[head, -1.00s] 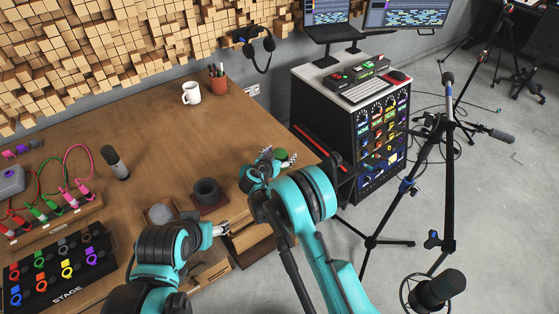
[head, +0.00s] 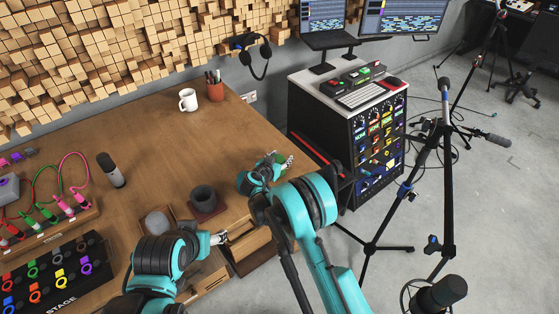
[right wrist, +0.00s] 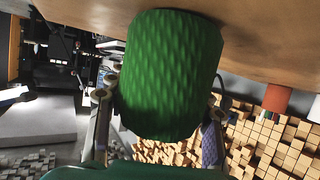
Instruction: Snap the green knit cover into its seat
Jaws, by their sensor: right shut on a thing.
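The green knit cover (right wrist: 172,75) is a ribbed, rounded cylinder that fills the middle of the right wrist view. My right gripper (right wrist: 160,118) is shut on it, with one finger on each side. In the head view my right gripper (head: 277,163) is by the right edge of the wooden table, and only a little green shows between its fingers. A dark round cup on a maroon base (head: 205,211) stands on the table to its left; I cannot tell whether it is the seat. My left gripper (head: 219,238) is at the table's front edge; its opening is too small to judge.
A grey round pad (head: 157,221) lies near the front edge. A microphone (head: 112,170), a white mug (head: 188,100) and a pen pot (head: 215,91) stand on the table (head: 150,130). A rack cabinet (head: 375,140) and a microphone stand (head: 437,160) are at the right.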

